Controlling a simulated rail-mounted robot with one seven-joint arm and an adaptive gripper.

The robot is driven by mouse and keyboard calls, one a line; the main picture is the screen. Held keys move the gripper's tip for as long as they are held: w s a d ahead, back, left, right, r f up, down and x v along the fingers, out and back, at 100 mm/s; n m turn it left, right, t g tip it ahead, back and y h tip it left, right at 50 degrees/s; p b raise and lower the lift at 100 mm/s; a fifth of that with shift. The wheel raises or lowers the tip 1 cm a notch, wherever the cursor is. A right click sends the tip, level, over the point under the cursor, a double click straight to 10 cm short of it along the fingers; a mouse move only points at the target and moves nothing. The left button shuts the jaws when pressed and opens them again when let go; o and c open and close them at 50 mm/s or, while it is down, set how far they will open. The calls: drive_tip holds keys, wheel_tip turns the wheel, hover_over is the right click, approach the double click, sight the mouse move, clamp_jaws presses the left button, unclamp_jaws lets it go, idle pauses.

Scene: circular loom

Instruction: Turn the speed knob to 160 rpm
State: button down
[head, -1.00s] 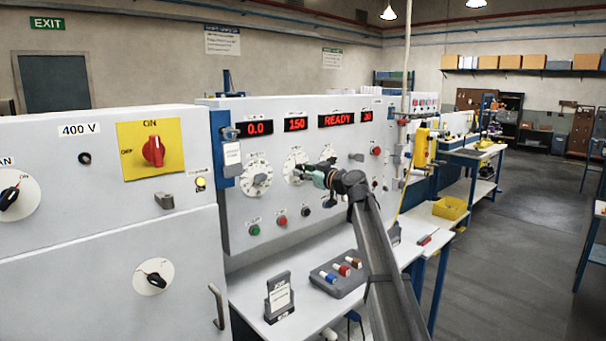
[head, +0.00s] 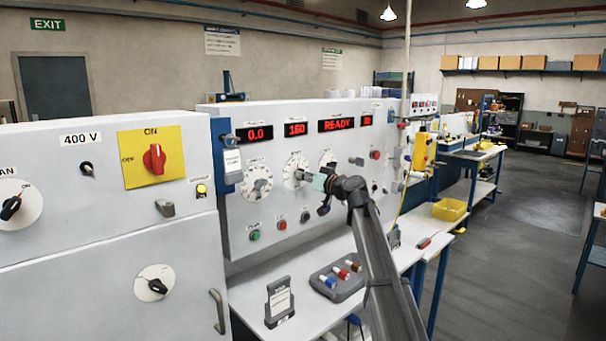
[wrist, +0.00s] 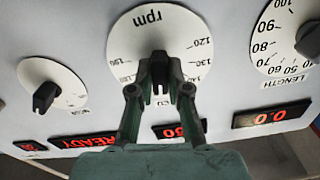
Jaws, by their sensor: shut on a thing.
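The speed knob (wrist: 159,68) is dark and sits at the centre of a white dial (wrist: 150,28) marked rpm, seen upside down in the wrist view. In the head view the same dial (head: 291,163) is partly hidden behind my gripper (head: 304,175). In the wrist view my gripper (wrist: 160,76) is shut on the knob, one finger on each side. The red speed display (head: 296,129) reads 160. It also shows in the wrist view (wrist: 180,130), partly covered by a finger. The knob's pointer is hard to make out.
The LENGTH dial (wrist: 272,42) and a smaller dial (wrist: 68,88) flank the speed dial. Green (head: 255,235) and red (head: 282,225) buttons sit below. Other displays read 0.0 (head: 255,133) and READY (head: 336,125). A grey tray (head: 337,288) with coloured pieces lies on the bench.

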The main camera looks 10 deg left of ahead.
drive_tip(key=c, duration=1.1)
unclamp_jaws()
drive_tip(key=b+v, duration=0.3)
drive_tip(key=v, duration=0.4)
